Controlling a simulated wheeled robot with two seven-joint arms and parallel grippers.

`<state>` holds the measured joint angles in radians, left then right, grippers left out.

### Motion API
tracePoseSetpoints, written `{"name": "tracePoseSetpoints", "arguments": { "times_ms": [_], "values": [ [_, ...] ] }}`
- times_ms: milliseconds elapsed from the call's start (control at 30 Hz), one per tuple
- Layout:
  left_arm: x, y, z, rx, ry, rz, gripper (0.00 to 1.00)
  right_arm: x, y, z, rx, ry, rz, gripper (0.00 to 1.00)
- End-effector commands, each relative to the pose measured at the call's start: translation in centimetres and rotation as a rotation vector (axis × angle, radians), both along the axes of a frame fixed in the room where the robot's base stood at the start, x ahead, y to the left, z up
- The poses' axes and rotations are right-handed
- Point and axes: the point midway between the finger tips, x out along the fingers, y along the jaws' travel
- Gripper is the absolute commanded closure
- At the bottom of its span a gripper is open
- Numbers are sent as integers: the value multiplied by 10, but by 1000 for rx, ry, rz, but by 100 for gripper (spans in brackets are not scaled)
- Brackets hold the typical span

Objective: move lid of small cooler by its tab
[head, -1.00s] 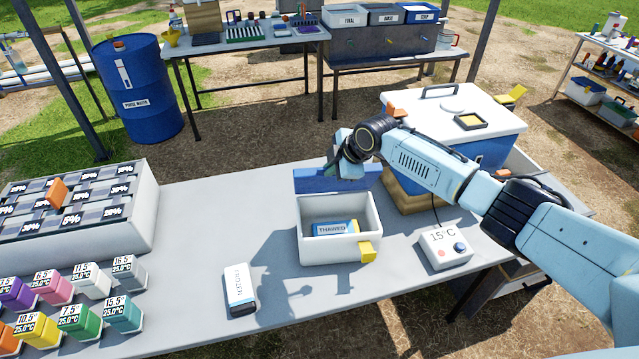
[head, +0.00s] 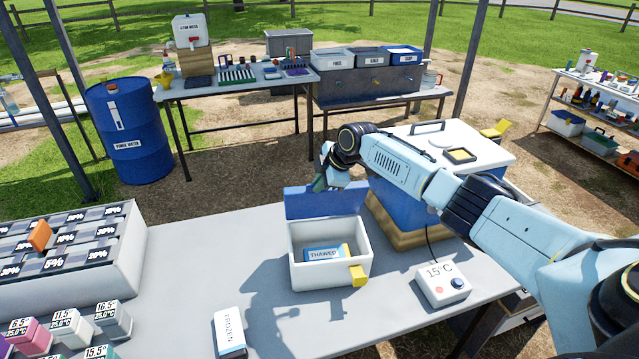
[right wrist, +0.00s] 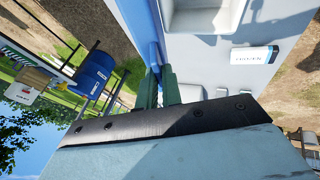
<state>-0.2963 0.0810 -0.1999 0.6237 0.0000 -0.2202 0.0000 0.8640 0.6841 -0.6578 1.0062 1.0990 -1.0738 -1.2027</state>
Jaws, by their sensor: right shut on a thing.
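The small cooler (head: 300,274) is a white box standing on the grey table. Its blue lid (head: 312,206) stands raised at the back edge, so the box is open. A yellow tab (head: 358,277) sits on the front wall. A pack labelled THAWED (head: 324,254) lies inside. My right gripper (head: 320,184) is at the lid's top edge. In the right wrist view its green fingers (right wrist: 158,90) are closed on the edge of the blue lid (right wrist: 143,30). My left gripper is not in view.
A pack labelled FROZEN (head: 229,333) lies on the table in front. A 15°C display box (head: 441,285) and a large blue-and-white cooler (head: 486,170) stand on the right. A white rack of labelled blocks (head: 128,245) is at left. The table (head: 190,250) between is clear.

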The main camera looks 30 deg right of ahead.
Motion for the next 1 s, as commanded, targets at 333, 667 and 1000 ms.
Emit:
{"name": "tracePoseSetpoints", "arguments": {
  "times_ms": [333, 667, 1000],
  "values": [
    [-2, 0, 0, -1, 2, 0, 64, 1, 1, 3, 1, -7, 1, 100],
    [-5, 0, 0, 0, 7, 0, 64, 2, 1, 3, 1, -7, 0, 100],
    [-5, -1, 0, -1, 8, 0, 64, 1, 0, 1, 1, -3, 0, 71]
  ]
}}
